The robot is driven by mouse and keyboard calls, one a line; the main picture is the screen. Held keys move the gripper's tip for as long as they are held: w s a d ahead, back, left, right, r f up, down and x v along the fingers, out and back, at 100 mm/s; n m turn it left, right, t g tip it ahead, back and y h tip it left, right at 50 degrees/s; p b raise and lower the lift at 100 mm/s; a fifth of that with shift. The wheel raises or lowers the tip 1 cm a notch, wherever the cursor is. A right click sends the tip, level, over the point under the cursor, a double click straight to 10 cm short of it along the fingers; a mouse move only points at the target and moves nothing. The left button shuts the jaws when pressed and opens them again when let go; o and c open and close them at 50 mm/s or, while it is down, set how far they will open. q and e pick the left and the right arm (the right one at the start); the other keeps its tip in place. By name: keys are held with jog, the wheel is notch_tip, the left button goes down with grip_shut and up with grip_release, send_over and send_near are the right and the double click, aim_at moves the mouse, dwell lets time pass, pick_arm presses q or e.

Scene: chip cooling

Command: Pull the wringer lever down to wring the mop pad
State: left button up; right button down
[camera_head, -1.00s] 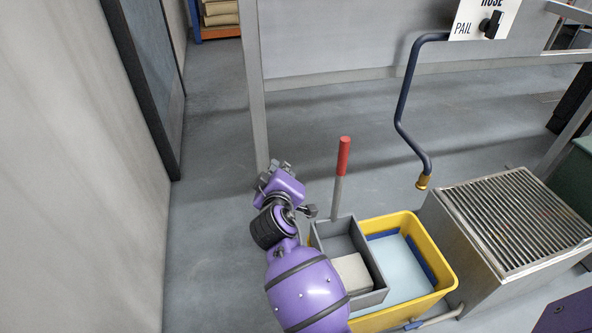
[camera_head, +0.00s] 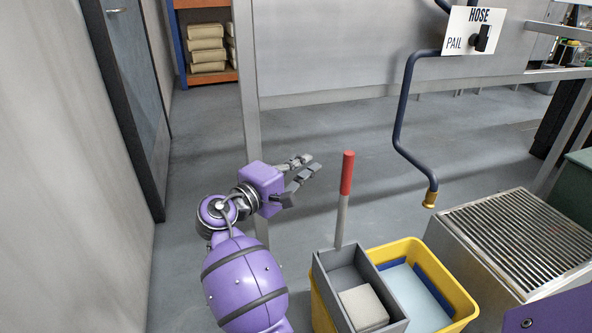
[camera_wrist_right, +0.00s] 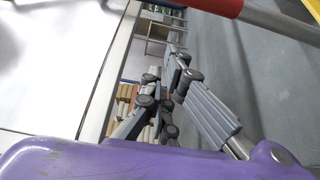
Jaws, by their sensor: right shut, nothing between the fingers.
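The wringer lever, with its red grip (camera_head: 347,173), stands nearly upright at the back of the grey wringer box (camera_head: 329,284). A pale pad (camera_head: 363,306) lies in the box, which sits on the yellow mop bucket (camera_head: 466,312). My right gripper (camera_head: 311,165) is shut and empty, left of the red grip at about its height in the picture, with a gap between them. In the right wrist view, the gripper fingers (camera_wrist_right: 178,65) point away, and the red grip (camera_wrist_right: 216,5) crosses the top edge. My left gripper is not in view.
Blue-grey water (camera_head: 412,293) shows in the bucket. A dark hose pipe (camera_head: 400,110) with a brass tip hangs behind it. A slatted metal drain stand (camera_head: 520,237) is at the right. A grey post (camera_head: 246,70) stands behind my arm. Floor left of my arm is clear.

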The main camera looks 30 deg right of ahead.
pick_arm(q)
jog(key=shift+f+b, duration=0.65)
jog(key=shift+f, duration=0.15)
pick_arm(e)
jog(key=shift+s+d, duration=0.4)
jog(key=shift+d, duration=0.35)
jog(key=shift+s+d, duration=0.45)
jog(key=shift+d, duration=0.3)
jog(key=shift+s+d, duration=0.4)
jog(key=shift+d, duration=0.35)
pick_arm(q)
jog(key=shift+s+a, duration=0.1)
